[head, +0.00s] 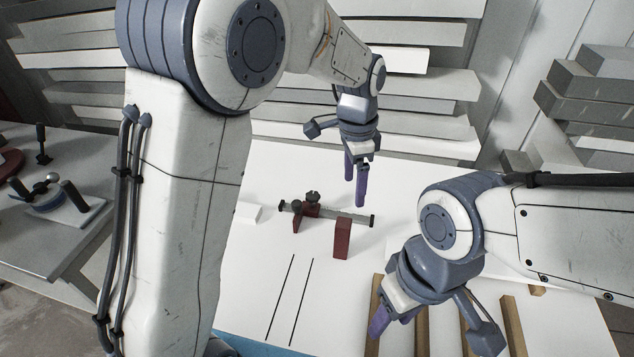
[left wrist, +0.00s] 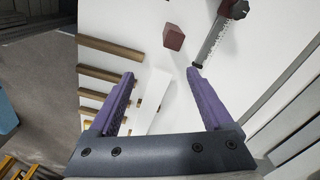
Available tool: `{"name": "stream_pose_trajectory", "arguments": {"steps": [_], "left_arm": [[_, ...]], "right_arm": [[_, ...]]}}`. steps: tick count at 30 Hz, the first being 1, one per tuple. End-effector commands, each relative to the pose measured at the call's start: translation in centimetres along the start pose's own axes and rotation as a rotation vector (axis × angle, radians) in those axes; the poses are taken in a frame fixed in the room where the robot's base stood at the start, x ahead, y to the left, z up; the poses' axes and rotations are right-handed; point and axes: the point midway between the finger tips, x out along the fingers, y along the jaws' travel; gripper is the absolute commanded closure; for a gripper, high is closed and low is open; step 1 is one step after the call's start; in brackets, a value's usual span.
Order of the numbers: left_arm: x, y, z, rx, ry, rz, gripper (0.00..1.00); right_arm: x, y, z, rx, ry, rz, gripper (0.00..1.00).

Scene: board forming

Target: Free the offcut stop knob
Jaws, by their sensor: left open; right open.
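The offcut stop is a grey rail (head: 358,216) on the white table, with a dark red carriage near its left end. Its dark knob (head: 313,197) sits on top of that carriage. In the left wrist view the knob (left wrist: 239,10) is at the top right edge, partly cut off, and the rail (left wrist: 213,43) runs down toward one finger. A separate dark red block (head: 342,239) stands in front of the rail. My left gripper (head: 357,203) is open and empty, above the rail's right end, right of the knob. My right gripper (head: 380,324) is open at the lower right, away from the stop.
Several wooden strips (head: 513,325) lie at the front right, under and beside my right arm. Two black lines mark the table left of them. A white block (head: 249,214) is left of the stop. Stacked boards (head: 430,145) stand behind the table. A side bench (head: 50,240) holds another device.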

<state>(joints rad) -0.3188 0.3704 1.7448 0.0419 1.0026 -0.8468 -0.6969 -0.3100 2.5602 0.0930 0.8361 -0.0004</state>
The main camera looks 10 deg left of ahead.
Motion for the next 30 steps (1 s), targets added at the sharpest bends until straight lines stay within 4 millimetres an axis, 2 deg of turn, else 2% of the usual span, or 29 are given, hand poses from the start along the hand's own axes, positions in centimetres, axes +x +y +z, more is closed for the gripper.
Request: {"name": "stream_pose_trajectory", "arguments": {"steps": [1,3,6,10,12,16,20,30], "left_arm": [[1.7,-3.9,0.2,0.048,-0.010,0.002,0.16],[3.5,-8.4,0.7,0.135,-0.018,0.001,0.16],[6.0,-13.6,2.2,0.245,-0.028,0.002,0.16],[8.5,-17.9,4.2,0.351,-0.039,0.003,0.16],[9.4,-19.2,4.9,0.388,-0.041,0.003,0.16],[10.4,-20.3,5.6,0.421,-0.044,0.004,0.16],[11.9,-20.3,5.7,0.426,-0.045,0.007,0.16],[18.0,-20.2,5.9,0.425,-0.044,0.007,0.16]], "right_arm": [[0.3,0.0,0.0,0.000,0.000,0.000,0.50],[0.5,0.0,0.0,0.000,0.000,0.000,0.50],[0.7,0.1,0.0,0.000,0.000,0.000,0.50],[0.8,0.1,0.0,0.000,0.000,0.000,0.50],[0.9,0.1,0.0,0.000,0.000,0.000,0.50],[0.8,0.1,0.0,0.000,0.000,0.000,0.50],[0.6,0.0,0.0,0.000,0.000,0.000,0.50],[-0.5,0.0,0.0,0.000,0.000,0.000,0.50]]}}
